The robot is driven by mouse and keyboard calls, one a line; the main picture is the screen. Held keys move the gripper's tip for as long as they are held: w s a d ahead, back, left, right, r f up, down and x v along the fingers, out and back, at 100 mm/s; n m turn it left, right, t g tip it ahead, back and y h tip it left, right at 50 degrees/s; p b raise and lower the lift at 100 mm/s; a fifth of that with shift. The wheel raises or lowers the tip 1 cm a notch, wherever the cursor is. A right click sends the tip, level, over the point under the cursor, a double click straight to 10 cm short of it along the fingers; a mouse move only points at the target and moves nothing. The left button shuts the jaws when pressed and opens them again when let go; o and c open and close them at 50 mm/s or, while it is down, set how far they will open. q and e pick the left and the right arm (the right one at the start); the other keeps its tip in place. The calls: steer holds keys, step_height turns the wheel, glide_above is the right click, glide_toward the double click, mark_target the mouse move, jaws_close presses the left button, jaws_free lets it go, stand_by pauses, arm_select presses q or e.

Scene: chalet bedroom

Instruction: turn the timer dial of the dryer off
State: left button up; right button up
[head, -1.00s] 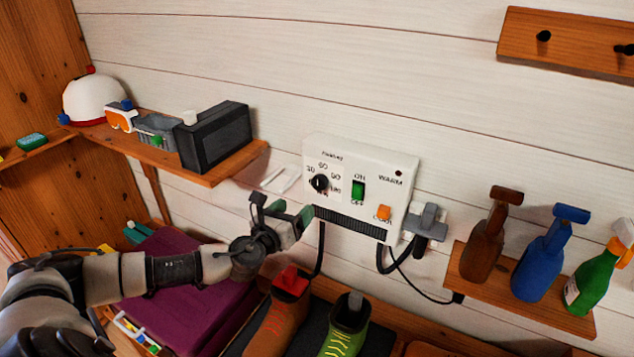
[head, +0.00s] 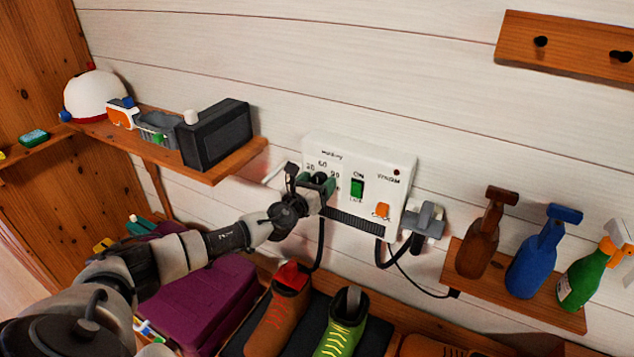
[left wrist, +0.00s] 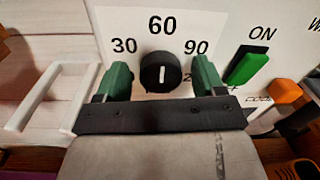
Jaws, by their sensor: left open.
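The white dryer box (head: 383,168) is fixed to the plank wall, with a green ON switch (head: 358,188) and an orange button (head: 382,211). In the left wrist view its black timer dial (left wrist: 160,72) sits below the 60 mark, its white pointer line upright toward 60. My left gripper (left wrist: 161,80) is open, with one green-padded finger on each side of the dial and a gap on both sides. In the head view my left gripper (head: 318,184) covers the dial. My right gripper is not in view.
A shelf (head: 235,160) with a dark box (head: 215,135) is left of the dryer. A grey plug (head: 425,222) and cables hang at its right. Boots (head: 280,312) stand below. A shelf with spray bottles (head: 535,250) is at the right.

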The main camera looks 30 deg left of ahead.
arm_select(q)
steer(key=shift+c, duration=0.3)
steer(key=c, duration=0.9)
steer(key=shift+o, duration=0.2)
steer(key=shift+f, duration=0.1)
